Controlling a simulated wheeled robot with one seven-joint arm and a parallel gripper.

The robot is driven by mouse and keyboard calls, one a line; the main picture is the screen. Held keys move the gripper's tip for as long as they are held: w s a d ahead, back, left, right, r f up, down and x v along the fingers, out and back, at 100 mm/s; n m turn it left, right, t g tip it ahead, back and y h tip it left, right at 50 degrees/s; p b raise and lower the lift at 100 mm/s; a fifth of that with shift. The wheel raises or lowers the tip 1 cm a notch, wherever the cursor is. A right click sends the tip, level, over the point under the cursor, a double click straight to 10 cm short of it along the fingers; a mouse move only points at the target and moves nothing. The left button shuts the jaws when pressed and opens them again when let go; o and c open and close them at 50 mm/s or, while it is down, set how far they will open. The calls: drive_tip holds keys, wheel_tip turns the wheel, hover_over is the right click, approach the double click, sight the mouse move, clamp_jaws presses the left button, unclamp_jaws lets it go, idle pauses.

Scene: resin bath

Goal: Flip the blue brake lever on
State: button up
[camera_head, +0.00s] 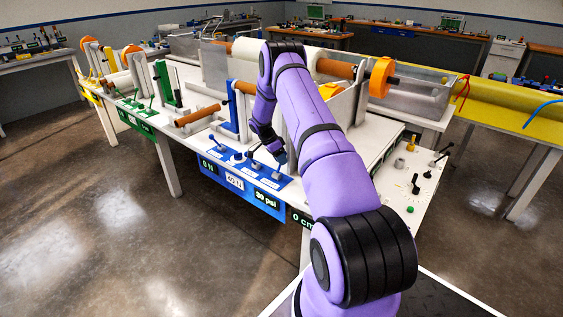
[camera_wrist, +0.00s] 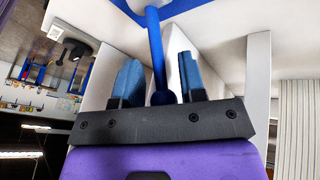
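In the wrist view a blue lever (camera_wrist: 154,40) with a rounded end runs from a blue plate at the top down between my fingers. My gripper (camera_wrist: 158,72) is open, with one blue finger on each side of the lever. Gaps show on both sides, so the fingers look apart from it. In the head view my gripper (camera_head: 276,155) is low over the right part of the blue control panel (camera_head: 240,181), beside its small levers and knobs. My gripper hides part of that area, and I cannot read any brake label.
A metal trough wall (camera_head: 345,107) is close to my forearm. Green levers (camera_head: 140,103) are to the left. The floor in front (camera_head: 130,230) is clear.

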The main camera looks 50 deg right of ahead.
drive_tip(key=shift+s+d+f, duration=0.1)
drive_tip(key=shift+s+f, duration=0.1)
drive_tip(key=shift+f, duration=0.35)
clamp_jaws()
